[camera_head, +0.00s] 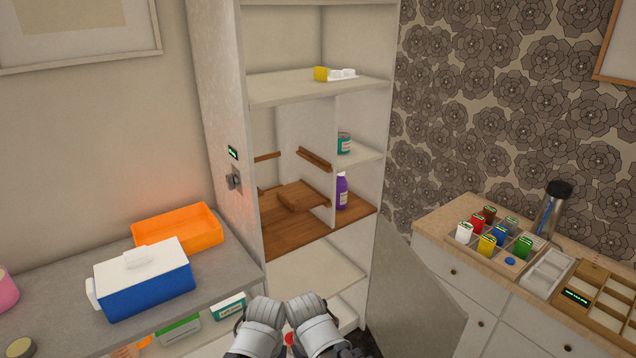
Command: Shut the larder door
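The larder is a tall pale cabinet (218,110) with open shelves in the middle of the view. A grey door panel (412,300) at its lower right stands open, swung out toward me and in front of the drawer unit. Its lower end runs out of the picture. My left gripper (262,322) and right gripper (318,325) are close together at the bottom centre, in front of the lower shelves and left of the door panel. Both are apart from the door. Their fingertips are hidden or too unclear to tell whether they are open.
Left, a worktop (222,284) holds a blue cool box (145,285) and an orange tray (178,232). Right, a drawer unit (452,272) carries jars, trays and a metal flask (553,210). The larder holds a purple bottle (341,192), a green tin (344,144) and wooden pieces (302,196).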

